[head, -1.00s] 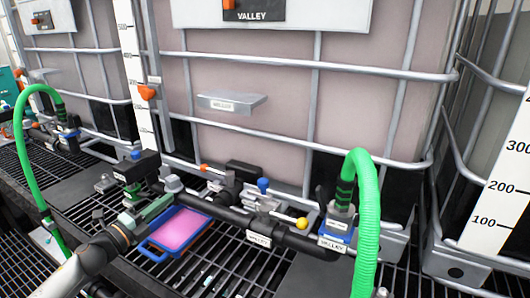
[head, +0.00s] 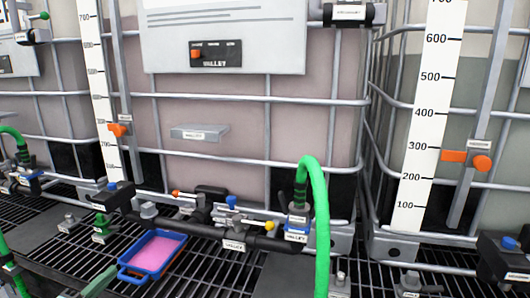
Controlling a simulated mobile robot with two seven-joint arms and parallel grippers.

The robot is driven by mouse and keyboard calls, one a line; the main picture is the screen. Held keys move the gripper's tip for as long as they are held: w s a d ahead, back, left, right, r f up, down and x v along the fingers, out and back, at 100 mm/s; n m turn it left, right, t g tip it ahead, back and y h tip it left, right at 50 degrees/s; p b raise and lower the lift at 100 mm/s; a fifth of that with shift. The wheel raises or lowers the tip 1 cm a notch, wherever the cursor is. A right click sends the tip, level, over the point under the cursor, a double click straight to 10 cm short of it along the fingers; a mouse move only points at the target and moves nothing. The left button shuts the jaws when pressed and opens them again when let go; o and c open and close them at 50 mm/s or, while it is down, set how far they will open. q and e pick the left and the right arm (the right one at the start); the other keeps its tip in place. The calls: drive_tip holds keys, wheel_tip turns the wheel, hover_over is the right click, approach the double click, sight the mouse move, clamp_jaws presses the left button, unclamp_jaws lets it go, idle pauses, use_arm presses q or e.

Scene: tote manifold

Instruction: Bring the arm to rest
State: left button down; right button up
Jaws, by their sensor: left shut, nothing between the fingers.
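My right gripper is not in view.
A black manifold pipe (head: 190,229) labelled VALLEY runs above the grating, with a green hose (head: 321,230) at its right end. Caged totes (head: 230,125) stand behind. A white level scale (head: 425,130) with an orange marker (head: 454,156) is at right.

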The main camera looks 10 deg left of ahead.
use_arm(q)
drive_tip(key=s+d+f+n+g+y+p, duration=0.1)
drive_tip(key=s+d+f+n+g+p, duration=0.1)
drive_tip(key=s+d+f+n, duration=0.4)
drive_tip(key=s+d+f+n+g+p, duration=0.25)
drive_tip(key=d+f+n, duration=0.25)
drive_tip(key=d+f, duration=0.3)
drive_tip(key=s+d+f+n+g+h, duration=0.1)
drive_tip(key=s+d+f+n+g, duration=0.1)
drive_tip(key=s+d, duration=0.3)
drive_tip(key=s+d+f+n+g+h+p, duration=0.1)
drive_tip(key=s+d+n, duration=0.3)
drive_tip(key=d, duration=0.7)
drive_tip(key=shift+s+f+g, duration=0.65)
drive_tip(key=shift+s+f, duration=0.05)
drive_tip(key=shift+s, duration=0.25)
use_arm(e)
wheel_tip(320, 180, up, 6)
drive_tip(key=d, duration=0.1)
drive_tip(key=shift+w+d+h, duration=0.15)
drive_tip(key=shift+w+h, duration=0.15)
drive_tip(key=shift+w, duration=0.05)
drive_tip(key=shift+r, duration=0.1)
